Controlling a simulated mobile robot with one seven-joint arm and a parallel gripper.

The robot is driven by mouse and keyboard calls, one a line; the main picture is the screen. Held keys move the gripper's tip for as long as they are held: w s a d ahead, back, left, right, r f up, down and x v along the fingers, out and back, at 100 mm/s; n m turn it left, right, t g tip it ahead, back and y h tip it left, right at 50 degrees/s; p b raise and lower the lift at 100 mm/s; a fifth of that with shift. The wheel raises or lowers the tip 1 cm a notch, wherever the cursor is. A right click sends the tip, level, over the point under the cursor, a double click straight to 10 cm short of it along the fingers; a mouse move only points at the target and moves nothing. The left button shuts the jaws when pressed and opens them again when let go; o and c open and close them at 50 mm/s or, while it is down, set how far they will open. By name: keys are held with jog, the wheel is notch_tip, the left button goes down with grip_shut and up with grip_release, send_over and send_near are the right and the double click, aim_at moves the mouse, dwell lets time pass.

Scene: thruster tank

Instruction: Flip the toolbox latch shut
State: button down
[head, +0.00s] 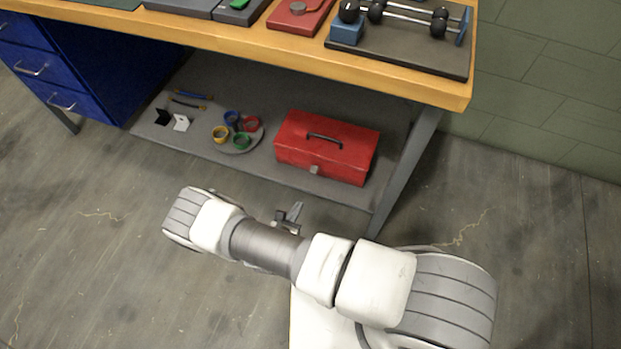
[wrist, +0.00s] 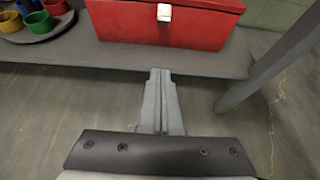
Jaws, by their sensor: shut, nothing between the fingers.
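The red toolbox (head: 326,148) sits on the grey lower shelf under the workbench, with its lid down and a dark handle on top. Its small pale latch (head: 314,169) is on the front face. In the wrist view the toolbox (wrist: 200,32) fills the top, and the latch (wrist: 164,13) shows near its upper front edge; whether it is fastened is hard to tell. My gripper (head: 296,208) is in front of the shelf, apart from the toolbox. In the wrist view my gripper (wrist: 160,74) is shut and empty, its fingertips pointing toward the toolbox below the latch.
The shelf (head: 255,168) also holds a round tray with several coloured cups (head: 241,141) left of the toolbox. A table leg (head: 405,170) stands to the right. The wooden benchtop (head: 250,42) overhangs the shelf. Blue drawers (head: 40,65) are at left.

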aim_at(316, 167)
jog(key=w+d+f+b, duration=0.1)
jog(key=w+d+b, duration=0.3)
jog(key=w, duration=0.7)
jog(key=shift+b, duration=0.3)
jog(key=shift+r+g+p, duration=0.2)
jog(key=shift+g+p, duration=0.3)
jog(key=shift+p, duration=0.35)
jog(key=shift+w+r+g+y+p, duration=0.25)
jog(key=shift+g+y+p, duration=0.25)
jog(key=shift+g+p, duration=0.5)
